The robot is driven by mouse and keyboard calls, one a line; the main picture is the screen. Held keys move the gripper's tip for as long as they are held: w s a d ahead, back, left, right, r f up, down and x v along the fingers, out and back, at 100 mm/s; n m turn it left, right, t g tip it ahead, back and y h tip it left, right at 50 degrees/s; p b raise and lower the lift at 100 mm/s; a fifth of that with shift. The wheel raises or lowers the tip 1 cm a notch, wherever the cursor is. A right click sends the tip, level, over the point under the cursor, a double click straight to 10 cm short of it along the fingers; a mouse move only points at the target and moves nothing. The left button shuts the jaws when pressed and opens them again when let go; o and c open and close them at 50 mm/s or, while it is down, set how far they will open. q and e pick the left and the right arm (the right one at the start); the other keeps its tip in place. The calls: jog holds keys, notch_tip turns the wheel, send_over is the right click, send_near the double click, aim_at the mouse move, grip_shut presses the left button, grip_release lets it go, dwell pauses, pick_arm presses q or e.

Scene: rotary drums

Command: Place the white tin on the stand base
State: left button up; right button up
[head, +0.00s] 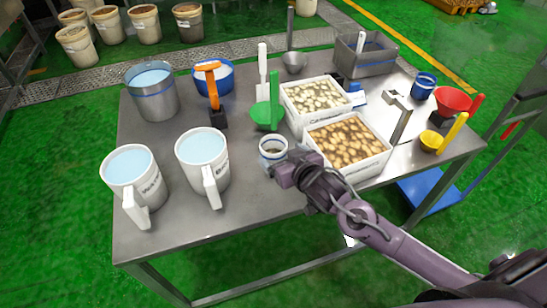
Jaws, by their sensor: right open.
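A small white tin (273,149) with a dark blue band stands upright near the front middle of the steel table, its open top showing brownish contents. My right gripper (281,167) is open at the tin's near right side, close to its lower part. I cannot tell whether the fingers touch it. A grey metal stand (402,123) with an upright post and a bracket at its top is on the right part of the table. Its base is partly hidden behind the potato crate and hard to make out. My left gripper is out of view.
A white crate of potatoes (346,140) is just right of the tin, with a crate of pale pieces (315,97) behind. A green scoop (267,112) is behind the tin. Two water jugs (203,158) stand left. A red funnel (452,101) and yellow scoop (432,140) are at right.

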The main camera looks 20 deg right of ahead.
aim_at(268, 140)
jog(key=x, duration=0.3)
jog(key=shift+w+d+p, duration=0.15)
jog(key=shift+w+p, duration=0.15)
jog(key=shift+w, duration=0.05)
jog(key=x, duration=0.4)
jog(key=shift+d+f+p, duration=0.1)
jog(key=shift+d+p, duration=0.05)
jog(key=shift+p, duration=0.2)
jog(key=c, duration=1.6)
